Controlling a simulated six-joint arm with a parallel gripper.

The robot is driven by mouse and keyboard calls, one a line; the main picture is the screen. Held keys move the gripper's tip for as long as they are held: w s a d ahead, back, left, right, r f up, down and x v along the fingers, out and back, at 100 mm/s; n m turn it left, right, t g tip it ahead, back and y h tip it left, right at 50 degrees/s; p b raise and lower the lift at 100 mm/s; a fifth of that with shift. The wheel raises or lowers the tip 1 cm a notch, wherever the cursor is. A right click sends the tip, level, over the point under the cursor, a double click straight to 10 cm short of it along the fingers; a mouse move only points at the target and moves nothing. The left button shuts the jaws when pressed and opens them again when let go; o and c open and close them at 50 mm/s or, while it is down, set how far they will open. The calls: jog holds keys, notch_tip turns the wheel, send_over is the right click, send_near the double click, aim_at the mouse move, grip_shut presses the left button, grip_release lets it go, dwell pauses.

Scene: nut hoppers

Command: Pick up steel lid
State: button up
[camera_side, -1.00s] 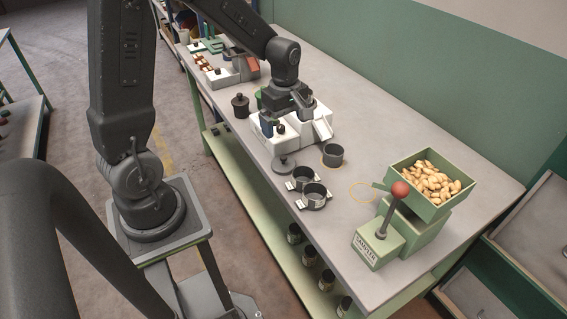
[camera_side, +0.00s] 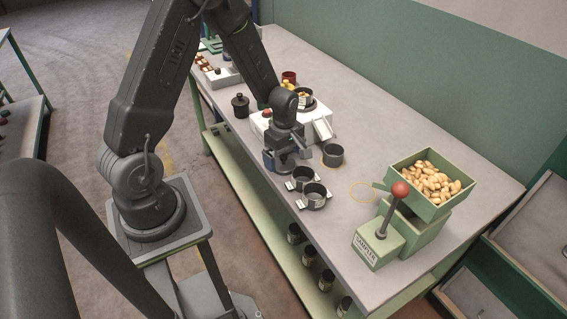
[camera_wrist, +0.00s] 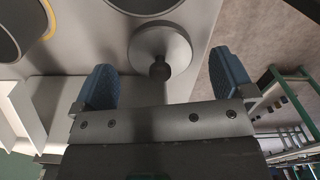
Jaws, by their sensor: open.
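The steel lid (camera_wrist: 148,42) is a grey disc with a dark round knob (camera_wrist: 159,70), lying flat on the bench. In the wrist view the knob lies in the gap between the blue fingertips of my gripper (camera_wrist: 166,74). My gripper is open and holds nothing. In the side view my gripper (camera_side: 284,160) is low over the lid's place near the bench's front edge and hides most of the lid. I cannot tell whether a finger touches the knob.
A grey cup (camera_side: 333,155) stands just right of my gripper. Two clamped ring holders (camera_side: 314,196) sit in front. A white fixture (camera_side: 318,128) stands behind, and a dark lidded jar (camera_side: 240,106) to the left. A sampler with a red-knobbed lever (camera_side: 400,190) and nut hopper (camera_side: 433,205) stand right.

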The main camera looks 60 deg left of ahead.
aim_at(285, 164)
notch_tip(285, 164, down, 2)
jog(key=shift+f, duration=0.2)
jog(key=c, duration=0.9)
